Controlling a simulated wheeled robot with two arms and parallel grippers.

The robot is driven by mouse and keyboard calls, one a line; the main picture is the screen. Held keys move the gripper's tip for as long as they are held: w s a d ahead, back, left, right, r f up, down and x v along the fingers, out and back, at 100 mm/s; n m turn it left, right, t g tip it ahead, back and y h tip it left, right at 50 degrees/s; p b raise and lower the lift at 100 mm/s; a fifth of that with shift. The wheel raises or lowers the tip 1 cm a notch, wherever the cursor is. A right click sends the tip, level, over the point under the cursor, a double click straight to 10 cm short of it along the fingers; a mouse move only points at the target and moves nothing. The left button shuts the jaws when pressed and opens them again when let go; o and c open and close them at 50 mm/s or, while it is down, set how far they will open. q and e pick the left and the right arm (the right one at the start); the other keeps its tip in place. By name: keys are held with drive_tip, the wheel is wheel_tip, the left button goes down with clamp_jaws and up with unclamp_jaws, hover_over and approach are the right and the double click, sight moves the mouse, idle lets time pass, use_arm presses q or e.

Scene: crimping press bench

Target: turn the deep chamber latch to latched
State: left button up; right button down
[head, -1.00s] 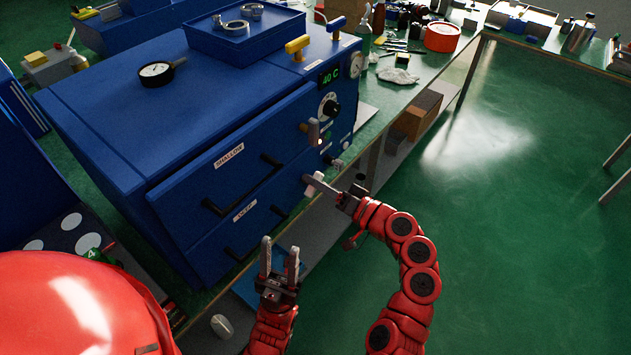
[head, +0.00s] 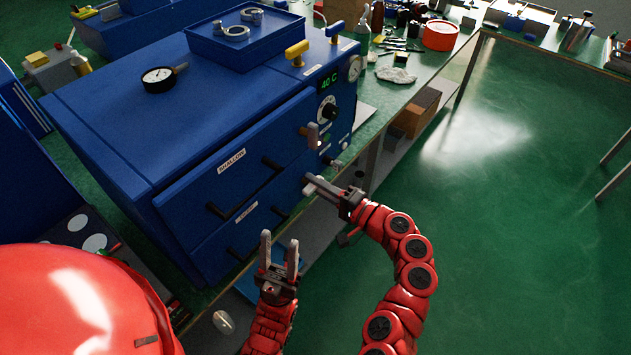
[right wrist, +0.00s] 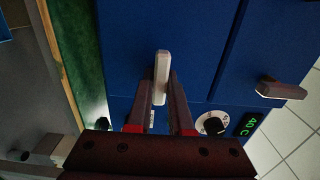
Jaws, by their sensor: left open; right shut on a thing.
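The blue chamber cabinet (head: 235,140) has an upper drawer front labelled SHALLOW and a lower front with a blurred label (head: 245,212). My right gripper (head: 312,187) is at the right end of the lower front. In the right wrist view its fingers (right wrist: 161,105) are shut on the pale deep chamber latch (right wrist: 162,72), whose bar lies in line with the fingers. In the head view the fingers mostly hide that latch. The shallow latch (head: 312,132) sits higher up and also shows in the right wrist view (right wrist: 283,89), untouched. My left gripper (head: 279,252) is open and empty, below the fronts.
A dial (head: 327,108), a 40 C display (head: 329,79) and small buttons sit right of the fronts. Black bar handles (head: 243,233) stick out near my left gripper. Yellow (head: 297,50) and blue valve handles stand on top. Open green floor lies to the right.

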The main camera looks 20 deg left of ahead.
idle(0.5)
drive_tip(key=c, duration=0.8)
unclamp_jaws()
drive_tip(key=shift+b+v, duration=0.9)
drive_tip(key=shift+v, duration=7.85)
drive_tip(key=shift+w, duration=0.1)
